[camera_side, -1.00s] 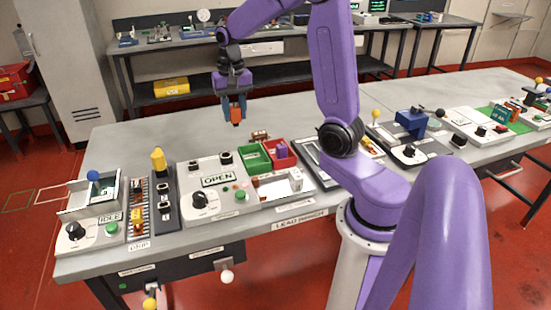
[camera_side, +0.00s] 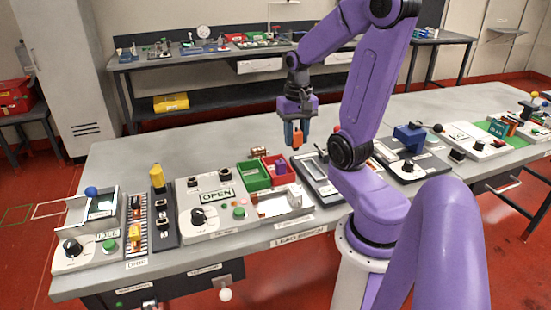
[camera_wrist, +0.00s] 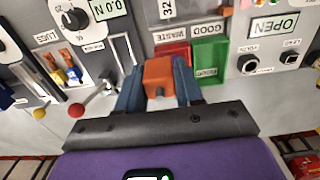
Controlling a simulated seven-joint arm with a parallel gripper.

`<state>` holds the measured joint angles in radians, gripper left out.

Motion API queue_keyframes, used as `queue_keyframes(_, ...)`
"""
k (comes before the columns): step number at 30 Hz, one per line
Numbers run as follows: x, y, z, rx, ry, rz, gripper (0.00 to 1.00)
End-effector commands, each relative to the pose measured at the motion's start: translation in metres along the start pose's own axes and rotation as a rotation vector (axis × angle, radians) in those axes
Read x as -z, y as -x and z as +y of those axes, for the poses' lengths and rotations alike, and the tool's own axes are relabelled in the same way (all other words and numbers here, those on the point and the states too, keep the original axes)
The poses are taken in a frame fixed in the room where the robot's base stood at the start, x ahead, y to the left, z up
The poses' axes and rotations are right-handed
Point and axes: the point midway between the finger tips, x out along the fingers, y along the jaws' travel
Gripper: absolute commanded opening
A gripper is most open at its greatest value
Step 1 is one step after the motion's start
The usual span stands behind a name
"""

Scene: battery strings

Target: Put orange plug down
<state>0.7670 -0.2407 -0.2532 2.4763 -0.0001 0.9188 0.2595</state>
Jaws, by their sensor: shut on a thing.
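The orange plug (camera_wrist: 158,75) is held between the two blue fingers of my gripper (camera_wrist: 158,88) in the wrist view. In the side view the plug (camera_side: 297,137) hangs in my gripper (camera_side: 296,134) above the bench, near the red and green bins. It is clear of the bench surface. My gripper points down and is shut on the plug. The lower end of the plug is partly hidden by the fingers.
A green bin (camera_side: 258,184) and a red bin (camera_side: 285,175) stand side by side; the red one holds a purple piece (camera_side: 280,166). An OPEN panel (camera_side: 217,194) lies left of them. The bench (camera_side: 210,145) behind the panels is mostly clear.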

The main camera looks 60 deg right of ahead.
Motion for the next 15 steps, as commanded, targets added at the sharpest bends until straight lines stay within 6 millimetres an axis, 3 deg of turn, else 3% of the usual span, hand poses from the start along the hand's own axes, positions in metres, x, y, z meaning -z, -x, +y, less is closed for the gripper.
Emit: queue_keyframes(15,0.072,-0.036,-0.012,-0.001,0.001,-0.004,0.0)
